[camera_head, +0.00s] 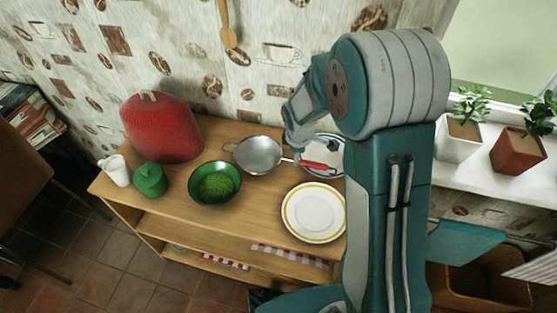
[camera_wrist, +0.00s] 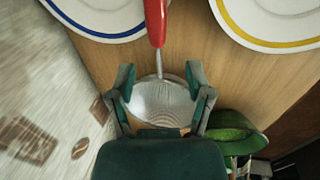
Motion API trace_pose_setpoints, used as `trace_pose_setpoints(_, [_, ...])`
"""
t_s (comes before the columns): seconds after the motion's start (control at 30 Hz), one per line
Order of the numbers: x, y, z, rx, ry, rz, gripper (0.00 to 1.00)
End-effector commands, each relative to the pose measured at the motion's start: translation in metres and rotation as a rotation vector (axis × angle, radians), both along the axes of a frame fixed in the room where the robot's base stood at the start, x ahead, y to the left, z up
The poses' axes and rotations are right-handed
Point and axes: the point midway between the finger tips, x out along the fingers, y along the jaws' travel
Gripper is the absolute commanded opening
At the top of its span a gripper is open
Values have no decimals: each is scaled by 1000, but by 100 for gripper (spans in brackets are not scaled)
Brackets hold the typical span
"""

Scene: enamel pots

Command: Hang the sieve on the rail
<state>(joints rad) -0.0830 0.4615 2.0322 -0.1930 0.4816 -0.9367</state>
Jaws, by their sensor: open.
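The sieve (camera_head: 258,155) lies on the wooden sideboard, a grey metal bowl with a red handle (camera_head: 318,165) pointing right. In the wrist view the sieve's bowl (camera_wrist: 160,103) shows between my fingers, and its red handle (camera_wrist: 155,22) runs to the top edge. My gripper (camera_wrist: 159,78) is open, with one finger on each side of the sieve near where the handle's thin neck meets the bowl. I cannot tell whether the fingers touch it. In the head view my gripper (camera_head: 294,146) is partly hidden behind my wrist. I see no rail in either view.
A yellow-rimmed plate (camera_head: 314,212) and a blue-rimmed plate (camera_head: 332,145) lie near the handle. A red rounded object (camera_head: 162,128), green lidded pot (camera_head: 150,181) and white jug (camera_head: 117,171) stand left. A wooden spoon (camera_head: 228,32) hangs on the wall.

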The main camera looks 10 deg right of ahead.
Motion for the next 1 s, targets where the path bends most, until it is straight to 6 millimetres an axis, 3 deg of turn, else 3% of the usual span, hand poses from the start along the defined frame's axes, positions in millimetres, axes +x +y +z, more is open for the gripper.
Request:
trace_pose_setpoints(0.17, [2,-3,-14,1,1,-2,66])
trace_pose_setpoints(0.43, [8,-14,-51,0,0,0,66])
trace_pose_setpoints(0.73, [9,-15,-57,2,-2,-1,66])
trace_pose_setpoints(0.77, [9,-15,-57,1,-1,-1,61])
trace_pose_setpoints(0.9, [9,-15,-57,1,-1,-1,0])
trace_pose_setpoints(1.0, [9,-15,-57,1,-1,-1,0])
